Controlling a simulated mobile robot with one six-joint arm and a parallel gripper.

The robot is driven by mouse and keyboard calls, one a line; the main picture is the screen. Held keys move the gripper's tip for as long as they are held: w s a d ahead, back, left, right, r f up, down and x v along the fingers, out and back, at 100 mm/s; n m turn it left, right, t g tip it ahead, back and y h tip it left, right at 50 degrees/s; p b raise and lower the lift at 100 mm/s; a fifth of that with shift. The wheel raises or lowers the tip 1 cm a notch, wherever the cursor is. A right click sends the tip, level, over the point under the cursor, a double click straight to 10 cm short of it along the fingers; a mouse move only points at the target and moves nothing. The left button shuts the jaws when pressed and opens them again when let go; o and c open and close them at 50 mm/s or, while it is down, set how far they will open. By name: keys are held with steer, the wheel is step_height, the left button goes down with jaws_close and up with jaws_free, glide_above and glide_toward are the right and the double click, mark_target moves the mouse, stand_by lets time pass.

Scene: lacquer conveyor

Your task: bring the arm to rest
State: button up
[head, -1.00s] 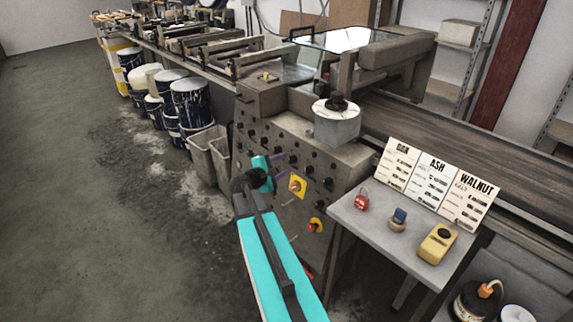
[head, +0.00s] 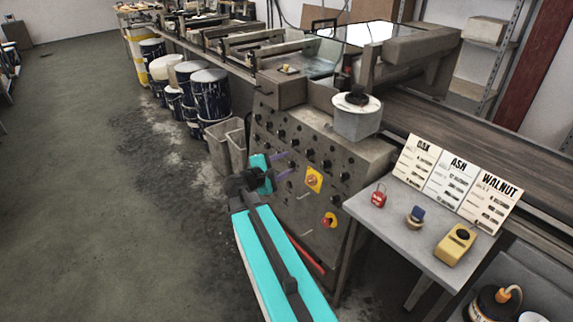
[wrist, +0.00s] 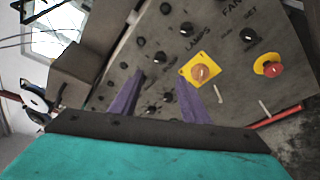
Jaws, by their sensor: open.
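My gripper (head: 281,165) is at the end of my turquoise arm, in front of the grey control panel (head: 285,200) of the conveyor machine. In the wrist view its two purple fingers (wrist: 157,98) stand apart with nothing between them. The panel (wrist: 222,90) lies beyond the fingertips, with black knobs, a yellow-backed knob (wrist: 199,70) marked near "LAMPS", and a red button on yellow (wrist: 271,66). The gap between fingertips and panel is hard to judge.
Paint drums (head: 208,97) and grey bins (head: 226,148) stand left. The left floor is clear.

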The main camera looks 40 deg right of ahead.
stand_by(0.3)
steer(key=s+a+f+n+g+y, duration=0.1)
steer(key=s+a+f+y, duration=0.15)
steer(key=a+f, duration=0.55)
steer(key=s+a+f+y, duration=0.1)
steer(key=s+a+f, duration=0.3)
steer(key=f, duration=0.8)
steer(key=s+a+f+n+g+y, duration=0.1)
steer(key=a+f+y, duration=0.1)
steer(key=a+f, duration=0.6)
steer(key=s+a+f+m+g+y, duration=0.4)
steer(key=s+a+f, duration=0.8)
steer(key=s+f, duration=0.3)
steer(key=s+a+f+m+g+y, duration=0.1)
steer(key=s+a+m+g+y, duration=0.1)
steer(key=s+a+m+y, duration=0.3)
steer(key=s+a, duration=0.4)
steer(key=a, duration=0.1)
steer(key=shift+s+f+m, duration=0.15)
steer(key=shift+m, duration=0.25)
steer(key=shift+a, duration=0.1)
